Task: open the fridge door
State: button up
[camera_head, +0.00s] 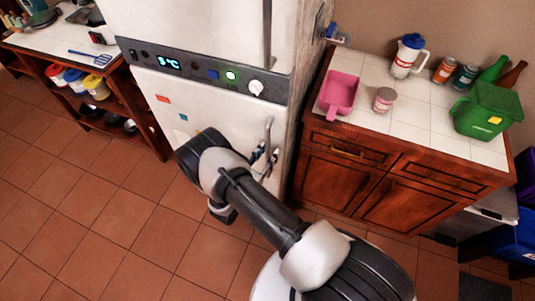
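The white fridge (195,28) stands at the top centre, with a dark control panel across its middle showing a blue digital readout. The upper door has a vertical handle (267,35) at its right edge. The lower door (150,90) looks closed, and its grey vertical handle (268,132) is near the right edge. My gripper (264,160) is at the lower part of that handle, mostly hidden behind my arm. I cannot tell whether its fingers touch the handle or how far they are apart.
A wooden cabinet with a white tiled top (430,108) stands to the right, bearing a pink scoop (339,93), a jug (407,56), cans, bottles and a green bin (487,108). A shelf unit (125,95) is on the left. The tiled floor (100,220) at lower left is clear.

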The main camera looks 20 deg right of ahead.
jog(key=shift+c, duration=0.5)
grip_shut()
